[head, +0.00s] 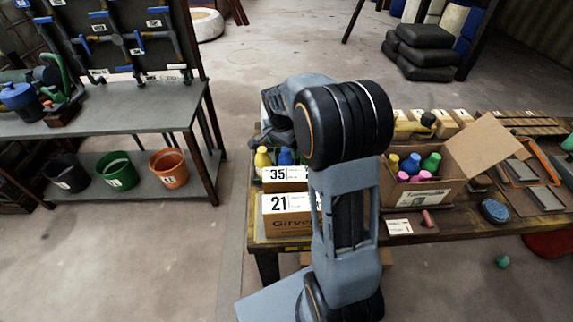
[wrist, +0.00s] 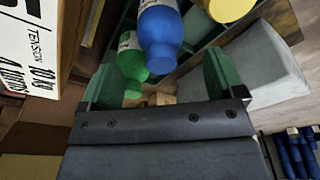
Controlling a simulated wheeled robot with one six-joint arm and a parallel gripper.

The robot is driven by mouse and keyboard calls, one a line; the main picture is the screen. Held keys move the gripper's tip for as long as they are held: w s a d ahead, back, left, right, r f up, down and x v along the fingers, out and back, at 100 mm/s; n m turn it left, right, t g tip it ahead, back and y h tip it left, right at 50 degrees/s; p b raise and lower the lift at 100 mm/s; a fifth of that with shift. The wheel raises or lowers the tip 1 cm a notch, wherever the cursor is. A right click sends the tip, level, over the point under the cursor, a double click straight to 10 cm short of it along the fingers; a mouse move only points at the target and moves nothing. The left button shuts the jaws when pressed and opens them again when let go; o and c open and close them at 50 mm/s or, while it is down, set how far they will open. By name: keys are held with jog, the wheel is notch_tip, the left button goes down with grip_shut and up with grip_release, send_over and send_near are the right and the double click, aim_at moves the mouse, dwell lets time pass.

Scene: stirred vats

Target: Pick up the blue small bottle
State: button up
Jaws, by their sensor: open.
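My gripper (wrist: 160,78) is open, its two green-padded fingers spread apart in the wrist view. A blue bottle (wrist: 160,36) with a white label shows just beyond the gap between the fingers. A green bottle (wrist: 133,66) is beside it, lower and left, partly between the fingers. No bottle is visibly gripped. In the head view a blue bottle (head: 285,157) stands next to a yellow bottle (head: 262,160), behind the box marked 35, below my gripper. Another blue bottle (head: 411,163) is in the open cardboard box. My arm hides part of the table.
Boxes marked 35 (head: 285,175) and 21 (head: 287,205) stand at the table's left end. The open cardboard box (head: 420,192) also holds yellow, green and pink bottles. A yellow bottle (wrist: 230,8) and a grey block (wrist: 258,75) are near my gripper's right finger.

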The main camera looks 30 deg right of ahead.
aim_at(286, 155)
jog(key=shift+w+d+f, duration=0.1)
jog(key=shift+d+f, duration=0.05)
jog(key=shift+f, duration=1.15)
jog(key=shift+w+d+f, duration=0.1)
jog(key=shift+d+f, duration=0.05)
jog(key=shift+f, duration=1.15)
jog(key=c, duration=1.2)
